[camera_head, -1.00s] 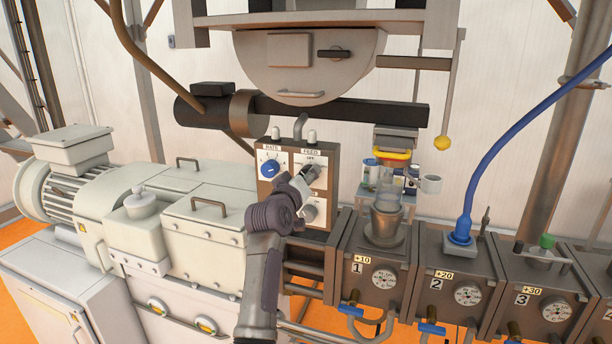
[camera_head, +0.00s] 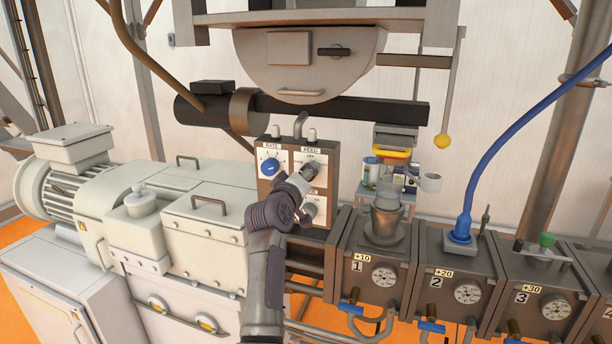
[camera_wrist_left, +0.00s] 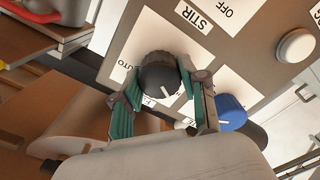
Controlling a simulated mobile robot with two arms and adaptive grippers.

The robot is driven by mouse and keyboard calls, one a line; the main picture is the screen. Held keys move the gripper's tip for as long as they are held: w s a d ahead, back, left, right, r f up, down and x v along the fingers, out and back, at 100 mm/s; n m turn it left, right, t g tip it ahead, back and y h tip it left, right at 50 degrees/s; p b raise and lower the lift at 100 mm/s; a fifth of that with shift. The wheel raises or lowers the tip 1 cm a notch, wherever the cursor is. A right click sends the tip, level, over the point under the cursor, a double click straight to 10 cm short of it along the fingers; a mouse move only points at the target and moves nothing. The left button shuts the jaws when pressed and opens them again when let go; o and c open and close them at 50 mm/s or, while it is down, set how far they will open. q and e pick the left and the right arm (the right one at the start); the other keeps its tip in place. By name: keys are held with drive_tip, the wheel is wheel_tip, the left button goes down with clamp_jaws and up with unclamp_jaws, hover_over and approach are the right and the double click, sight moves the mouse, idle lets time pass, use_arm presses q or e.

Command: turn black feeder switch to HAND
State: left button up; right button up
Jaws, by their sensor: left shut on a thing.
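The black feeder switch (camera_wrist_left: 158,78) is a round knob on a white plate, seen upside down in the left wrist view. My left gripper (camera_wrist_left: 160,95) is shut on it, with green finger pads on either side. A short white mark on the knob points to the lower right of that view. AUTO is readable at the plate's left; the other labels are mostly covered by the knob and fingers. In the head view my left gripper (camera_head: 308,172) reaches the FEED plate at the upper right of the control box (camera_head: 330,165) and covers most of the switch.
The blue RATE knob (camera_head: 270,167) is left of the feeder switch, close to a finger in the wrist view. The STIR switch (camera_head: 307,212) sits below. A metal cup (camera_head: 385,228) stands right of the box, on station 1.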

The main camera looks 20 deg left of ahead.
use_arm(q)
drive_tip(key=o, duration=1.1)
drive_tip(key=shift+o, duration=0.2)
drive_tip(key=shift+s, duration=0.1)
drive_tip(key=s, duration=0.7)
drive_tip(key=shift+s, duration=0.2)
drive_tip(key=shift+a, duration=0.15)
